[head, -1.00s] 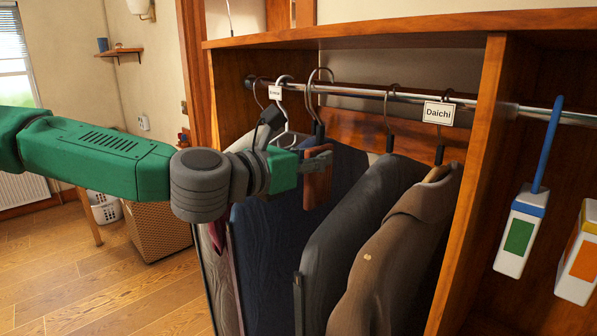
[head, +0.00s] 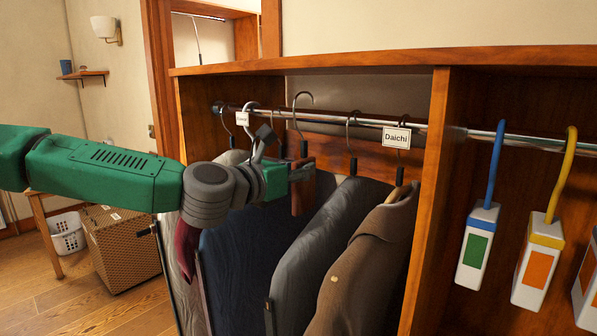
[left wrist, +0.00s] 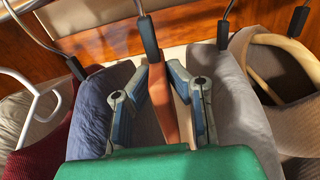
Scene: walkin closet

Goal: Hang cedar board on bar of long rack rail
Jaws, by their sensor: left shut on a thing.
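The cedar board (head: 303,192) is a reddish-brown slab with a black neck and a wire hook. My left gripper (head: 300,172) is shut on it, and the board hangs upright among the garments. Its hook rises to the height of the rack rail (head: 379,122) and its curve shows above the bar; I cannot tell whether it rests on it. In the left wrist view the board (left wrist: 162,100) sits between the gripper's fingers (left wrist: 166,82), with its neck pointing up. The hook's top is cut off there. My right gripper is not in view.
A blue garment bag (head: 235,250) and a grey one (head: 318,245) hang on either side of the board. A brown coat (head: 365,265) hangs near the Daichi tag (head: 397,137). A wooden divider (head: 432,180) stands at right, with white blocks on coloured hooks beyond it.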

